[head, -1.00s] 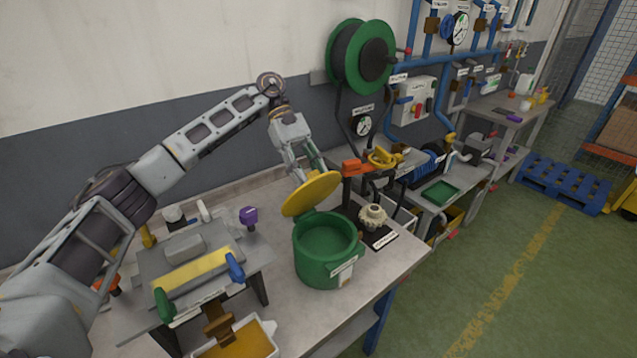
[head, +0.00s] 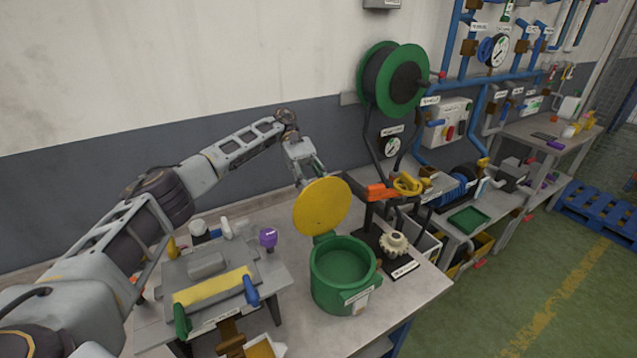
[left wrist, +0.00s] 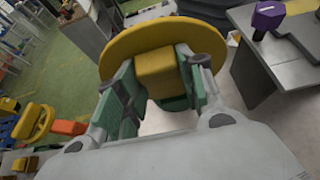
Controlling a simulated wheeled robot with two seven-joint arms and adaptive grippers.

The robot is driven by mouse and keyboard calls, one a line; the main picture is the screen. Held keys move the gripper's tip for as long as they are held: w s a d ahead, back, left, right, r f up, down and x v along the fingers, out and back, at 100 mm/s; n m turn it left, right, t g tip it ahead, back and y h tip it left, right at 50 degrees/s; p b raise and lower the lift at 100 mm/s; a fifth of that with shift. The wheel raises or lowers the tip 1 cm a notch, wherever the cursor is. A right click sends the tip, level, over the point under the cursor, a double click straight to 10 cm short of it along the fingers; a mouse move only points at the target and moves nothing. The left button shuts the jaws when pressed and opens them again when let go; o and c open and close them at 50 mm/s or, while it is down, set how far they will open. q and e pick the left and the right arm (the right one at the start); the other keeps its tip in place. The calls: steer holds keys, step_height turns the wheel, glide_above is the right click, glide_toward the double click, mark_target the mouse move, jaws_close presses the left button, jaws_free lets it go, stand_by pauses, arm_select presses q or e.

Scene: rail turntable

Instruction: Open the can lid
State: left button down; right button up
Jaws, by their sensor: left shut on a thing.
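The green can (head: 343,278) stands upright on the grey table, its mouth open. Its yellow lid (head: 323,207) is raised at the can's back edge and stands steeply tilted, its flat face toward the head camera. My left gripper (head: 312,178) is behind the lid, its fingertips hidden by it in the head view. In the left wrist view my left gripper (left wrist: 160,85) is shut on the yellow block-shaped handle (left wrist: 157,73) of the lid (left wrist: 205,37), one green finger pad on each side. My right gripper is not in view.
A grey press-like fixture (head: 210,277) with green and blue handles stands left of the can. A pale gear-like part (head: 393,244) on a dark base and an orange-yellow valve (head: 405,185) are at the right. A hose reel (head: 393,80) hangs on the wall behind.

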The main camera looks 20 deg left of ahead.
arm_select(q)
steer(key=shift+w+a+f, duration=0.25)
steer(key=shift+a+f, duration=0.25)
steer(key=shift+f, duration=0.1)
steer(key=c, duration=1.1)
jaws_free()
steer(key=shift+o, duration=1.1)
steer(key=shift+w+r, duration=0.1)
steer(key=shift+r, duration=0.1)
step_height(320, 180, up, 10)
